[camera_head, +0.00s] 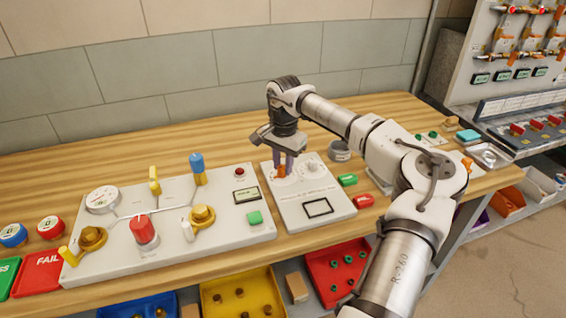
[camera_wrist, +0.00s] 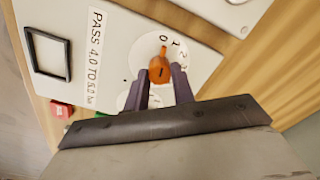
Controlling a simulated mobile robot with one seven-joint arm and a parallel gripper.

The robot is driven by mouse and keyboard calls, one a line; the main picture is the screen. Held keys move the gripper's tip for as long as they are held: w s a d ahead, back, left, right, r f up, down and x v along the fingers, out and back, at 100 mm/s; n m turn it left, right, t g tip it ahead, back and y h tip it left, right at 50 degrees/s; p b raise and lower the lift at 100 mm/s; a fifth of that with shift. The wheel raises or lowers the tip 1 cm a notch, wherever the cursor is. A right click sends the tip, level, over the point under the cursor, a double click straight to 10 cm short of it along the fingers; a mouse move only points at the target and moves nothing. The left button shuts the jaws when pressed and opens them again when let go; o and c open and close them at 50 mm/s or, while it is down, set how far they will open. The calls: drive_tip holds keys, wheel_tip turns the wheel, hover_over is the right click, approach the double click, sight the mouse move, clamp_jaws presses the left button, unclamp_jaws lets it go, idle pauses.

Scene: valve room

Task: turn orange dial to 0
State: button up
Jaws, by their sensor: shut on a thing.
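The orange dial (camera_head: 281,172) is on a white panel (camera_head: 290,212) on the bench. In the wrist view the orange dial (camera_wrist: 160,69) sits on a round white scale with dark numbers. Its narrow tip points at or very near the 0, with the 1 just to the right. My gripper (camera_head: 285,160) reaches down over the dial from above. In the wrist view my gripper (camera_wrist: 161,84) has its two dark fingers on either side of the dial's body, shut on it. The lower part of the scale is hidden by the fingers and gripper body.
A second white dial (camera_head: 313,168) is close to the right on the same panel. A larger panel with a gauge (camera_head: 103,199), a red knob (camera_head: 144,231) and several valves stands to the left. Green (camera_head: 347,180) and red (camera_head: 363,201) blocks lie right of the panel.

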sight(283, 167)
drive_tip(key=shift+a+n, duration=0.1)
drive_tip(key=shift+n, duration=0.6)
drive_tip(key=o, duration=1)
wheel_tip(283, 167, up, 14)
drive_tip(key=b, duration=0.2)
drive_tip(key=shift+s+f, duration=0.15)
drive_tip(key=shift+s, duration=0.05)
